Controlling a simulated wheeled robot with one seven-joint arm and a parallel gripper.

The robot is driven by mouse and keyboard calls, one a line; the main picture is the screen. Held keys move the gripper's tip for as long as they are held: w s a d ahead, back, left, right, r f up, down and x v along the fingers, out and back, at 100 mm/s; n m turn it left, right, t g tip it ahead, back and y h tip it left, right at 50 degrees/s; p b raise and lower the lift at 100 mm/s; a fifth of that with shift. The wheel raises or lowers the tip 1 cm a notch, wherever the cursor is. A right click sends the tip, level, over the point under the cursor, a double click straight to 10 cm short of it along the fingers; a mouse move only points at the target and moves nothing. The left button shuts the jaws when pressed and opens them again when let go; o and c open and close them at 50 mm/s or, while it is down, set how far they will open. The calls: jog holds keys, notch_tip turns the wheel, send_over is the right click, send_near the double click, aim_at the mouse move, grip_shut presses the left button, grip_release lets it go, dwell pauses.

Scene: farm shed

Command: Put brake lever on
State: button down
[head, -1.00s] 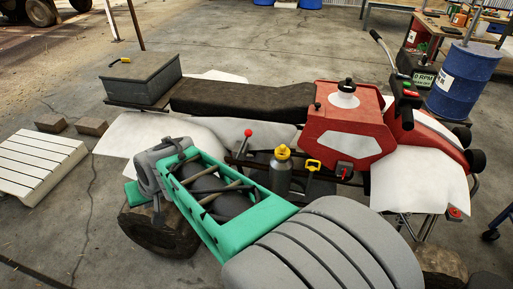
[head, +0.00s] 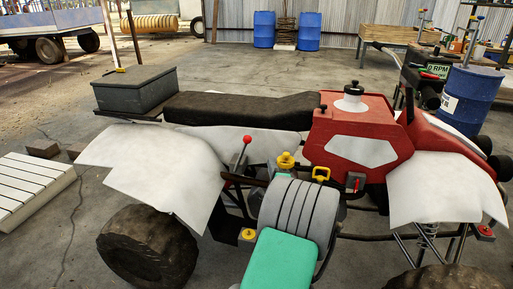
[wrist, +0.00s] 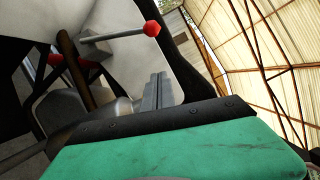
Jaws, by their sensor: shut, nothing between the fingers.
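A lever with a red ball knob (head: 246,140) stands on the near side of the red quad bike, below the seat, leaning slightly right at its top. The wrist view shows its red knob (wrist: 152,29) and pale metal shaft. I cannot tell for certain that this is the brake lever; a small red lever (head: 355,182) is also on the bike's side. My gripper (wrist: 160,90) is shut and empty, apart from the red knob. My own arm hides the gripper in the head view.
A yellow handle (head: 321,174) and yellow cap (head: 285,161) are close to the red-knobbed lever. The white rear fender (head: 155,165) and large rear tyre (head: 147,247) are at left. A blue barrel (head: 468,98) stands behind right.

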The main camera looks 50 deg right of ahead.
jog(key=w+d+r, duration=0.2)
jog(key=w+d, duration=0.2)
jog(key=w, duration=0.6)
jog(key=shift+w+d+b, duration=0.15)
jog(key=shift+d+b, duration=0.15)
jog(key=shift+b, duration=0.05)
